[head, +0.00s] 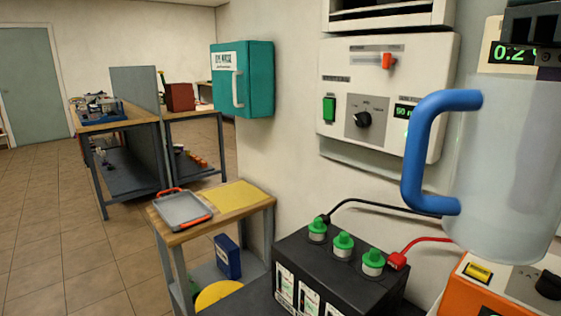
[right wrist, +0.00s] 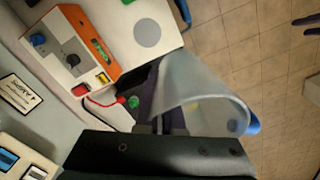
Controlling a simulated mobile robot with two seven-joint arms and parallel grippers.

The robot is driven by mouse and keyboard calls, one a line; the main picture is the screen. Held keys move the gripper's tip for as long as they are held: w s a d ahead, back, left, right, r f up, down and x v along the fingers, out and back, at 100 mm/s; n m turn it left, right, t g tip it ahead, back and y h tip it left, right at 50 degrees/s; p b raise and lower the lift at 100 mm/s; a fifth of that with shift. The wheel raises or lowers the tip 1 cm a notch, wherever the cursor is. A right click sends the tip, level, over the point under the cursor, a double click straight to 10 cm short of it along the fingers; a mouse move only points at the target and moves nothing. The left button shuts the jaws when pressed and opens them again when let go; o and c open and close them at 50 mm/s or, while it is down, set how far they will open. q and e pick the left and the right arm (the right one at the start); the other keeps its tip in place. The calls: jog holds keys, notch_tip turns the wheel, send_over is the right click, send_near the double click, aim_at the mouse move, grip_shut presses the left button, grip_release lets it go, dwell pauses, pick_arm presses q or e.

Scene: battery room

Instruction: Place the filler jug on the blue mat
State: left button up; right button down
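The filler jug (head: 510,160), translucent with a blue handle (head: 412,150), is large and close at the right of the head view, upright and raised off any surface. In the right wrist view the jug (right wrist: 205,85) reaches out from between the dark fingers. My right gripper (right wrist: 162,122) appears shut on the jug's wall; its dark body also shows at the jug's top in the head view (head: 530,25). My left gripper is in neither view. I see no clear blue mat; a yellow mat (head: 230,198) lies on the small wooden table.
A black battery (head: 340,275) with green caps and black and red cables stands below and left of the jug. An orange-and-white device (head: 490,285) is beneath it. The small table (head: 247,212) holds a grey tray (head: 183,211). A control panel (head: 385,90) is on the wall.

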jog(key=shift+s+a+r+m+p, duration=0.1)
jog(key=shift+s+r+m+p, duration=0.15)
jog(key=shift+r+m, duration=0.2)
jog(key=shift+s+a+r+m+p, duration=0.1)
jog(key=shift+r+m+p, duration=0.1)
jog(key=shift+r+m, duration=0.2)
jog(key=s+r+p, duration=0.3)
jog(key=r+p, duration=1.4)
jog(key=p, duration=0.2)
jog(key=s+r+p, duration=0.2)
jog(key=r+p, duration=1.6)
jog(key=shift+s+r+p, duration=0.2)
jog(key=shift+s+p, duration=0.15)
jog(key=shift+s, duration=0.05)
jog(key=shift+f, duration=0.1)
